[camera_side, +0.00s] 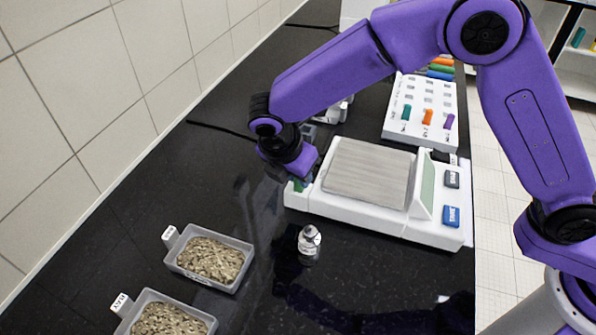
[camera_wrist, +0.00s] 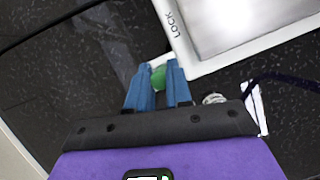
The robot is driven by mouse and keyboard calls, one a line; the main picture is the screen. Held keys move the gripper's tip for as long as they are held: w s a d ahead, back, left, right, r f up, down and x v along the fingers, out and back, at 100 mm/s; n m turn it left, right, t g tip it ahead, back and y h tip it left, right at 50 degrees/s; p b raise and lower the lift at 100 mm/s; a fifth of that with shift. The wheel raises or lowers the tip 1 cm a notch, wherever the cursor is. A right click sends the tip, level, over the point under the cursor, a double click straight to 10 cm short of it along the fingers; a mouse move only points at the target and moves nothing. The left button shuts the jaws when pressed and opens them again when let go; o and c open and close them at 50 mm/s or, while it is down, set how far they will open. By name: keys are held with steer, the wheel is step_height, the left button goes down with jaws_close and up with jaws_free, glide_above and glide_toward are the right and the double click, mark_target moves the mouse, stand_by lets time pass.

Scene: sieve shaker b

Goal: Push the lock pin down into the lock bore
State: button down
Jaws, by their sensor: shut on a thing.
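The green lock pin (camera_wrist: 158,77) is between the blue fingers of my gripper (camera_wrist: 158,68) in the wrist view. My gripper is shut on it, beside the corner of a white machine (camera_wrist: 181,42) marked LOCK. In the side view, a bit of green (camera_side: 299,185) shows below my gripper (camera_side: 296,178) at the left end of the white machine (camera_side: 390,222), which has a ribbed grey plate (camera_side: 368,174) on top. The lock bore is hidden by the fingers and pin. I cannot tell how deep the pin sits.
A small white bottle (camera_side: 309,241) stands in front of the machine. Two grain-filled trays (camera_side: 246,254) (camera_side: 211,318) with label tags are at lower left. A white rack (camera_side: 394,129) with coloured pieces stands behind. The dark bench between the trays and wall is clear.

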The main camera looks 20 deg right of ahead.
steer(key=shift+f, duration=0.25)
stand_by(0.5)
steer(key=c, duration=1)
jaws_free()
steer(key=shift+o, duration=0.2)
steer(key=shift+s+d+f, duration=0.1)
steer(key=shift+r, duration=4.6)
